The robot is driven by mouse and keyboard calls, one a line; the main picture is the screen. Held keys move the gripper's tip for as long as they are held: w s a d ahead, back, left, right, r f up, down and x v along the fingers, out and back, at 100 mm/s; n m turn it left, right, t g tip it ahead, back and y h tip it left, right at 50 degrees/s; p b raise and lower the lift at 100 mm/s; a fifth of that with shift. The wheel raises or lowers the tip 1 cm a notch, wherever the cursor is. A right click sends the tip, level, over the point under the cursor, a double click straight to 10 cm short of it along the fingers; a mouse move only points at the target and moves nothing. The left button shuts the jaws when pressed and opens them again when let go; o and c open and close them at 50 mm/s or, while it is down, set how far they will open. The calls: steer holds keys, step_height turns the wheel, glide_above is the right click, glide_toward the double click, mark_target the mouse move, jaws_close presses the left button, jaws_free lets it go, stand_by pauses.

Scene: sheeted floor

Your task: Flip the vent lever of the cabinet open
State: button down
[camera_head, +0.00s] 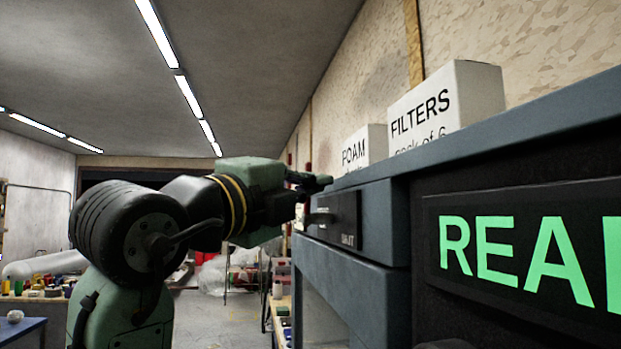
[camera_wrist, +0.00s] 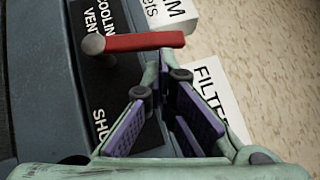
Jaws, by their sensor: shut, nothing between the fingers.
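The vent lever (camera_wrist: 145,42) is a red bar on a round grey pivot (camera_wrist: 93,44), in the wrist view. It points right from the pivot, across the edge of a black label plate (camera_wrist: 128,78) reading "COOLING VENT" and "SHUT". The plate also shows on the cabinet (camera_head: 380,222) front in the head view (camera_head: 345,222). My gripper (camera_wrist: 166,76) is shut and empty, its fingertips just below the lever's bar in the wrist view; I cannot tell whether they touch. In the head view my gripper (camera_head: 318,182) is at the cabinet's upper front edge; the red bar is hidden there.
A white FILTERS box (camera_head: 447,105) and a smaller FOAM box (camera_head: 364,147) stand on top of the cabinet, close to my gripper. A green-lettered display (camera_head: 525,250) is on the cabinet at right. Cluttered benches stand in the background.

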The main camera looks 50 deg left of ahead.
steer(key=shift+w+a+r+p, duration=0.15)
steer(key=shift+a+r+p, duration=0.15)
steer(key=shift+r, duration=0.05)
steer(key=shift+a, duration=0.15)
steer(key=shift+w, duration=0.1)
stand_by(0.5)
